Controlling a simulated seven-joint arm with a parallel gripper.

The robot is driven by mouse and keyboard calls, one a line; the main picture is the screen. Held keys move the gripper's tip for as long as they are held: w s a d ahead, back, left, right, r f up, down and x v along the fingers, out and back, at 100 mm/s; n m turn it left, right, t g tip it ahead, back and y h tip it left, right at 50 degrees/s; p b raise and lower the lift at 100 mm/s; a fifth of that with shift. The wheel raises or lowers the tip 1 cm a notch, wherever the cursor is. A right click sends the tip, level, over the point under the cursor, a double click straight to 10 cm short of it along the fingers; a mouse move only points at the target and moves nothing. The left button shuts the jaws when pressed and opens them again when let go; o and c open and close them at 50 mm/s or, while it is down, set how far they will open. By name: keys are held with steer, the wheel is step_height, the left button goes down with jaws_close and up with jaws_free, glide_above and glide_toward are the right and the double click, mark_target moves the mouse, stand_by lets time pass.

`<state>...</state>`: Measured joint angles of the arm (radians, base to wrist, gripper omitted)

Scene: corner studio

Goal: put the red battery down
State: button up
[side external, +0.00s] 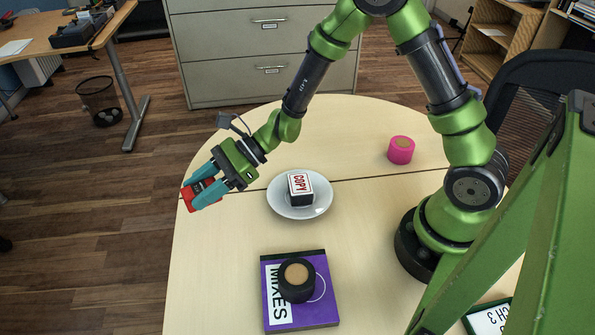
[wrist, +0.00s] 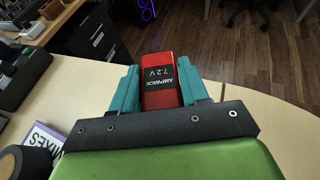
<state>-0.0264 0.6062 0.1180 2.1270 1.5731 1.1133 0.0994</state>
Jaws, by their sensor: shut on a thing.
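The red battery (side external: 204,196) is between the teal fingers of my gripper (side external: 203,190), which is shut on it, at the left edge of the round table. In the wrist view the battery (wrist: 160,80) shows a black label reading AMPWICK 7.2V, with a teal finger of my gripper (wrist: 160,92) on each side. In the side view the battery and fingertips appear at the table's left rim. I cannot tell whether the battery touches the tabletop.
The pale wooden table (side external: 220,270) has free room at its front left. A white plate (side external: 322,210) holds a block marked COPY (side external: 300,187). A purple MIXES box (side external: 318,316) carries a black roll (side external: 297,282). A pink roll (side external: 401,150) stands at the back right.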

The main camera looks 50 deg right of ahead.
mark_target(212, 222)
step_height(212, 222, down, 7)
steer(key=shift+r, duration=0.15)
steer(key=shift+f, duration=0.2)
steer(key=o, duration=1.2)
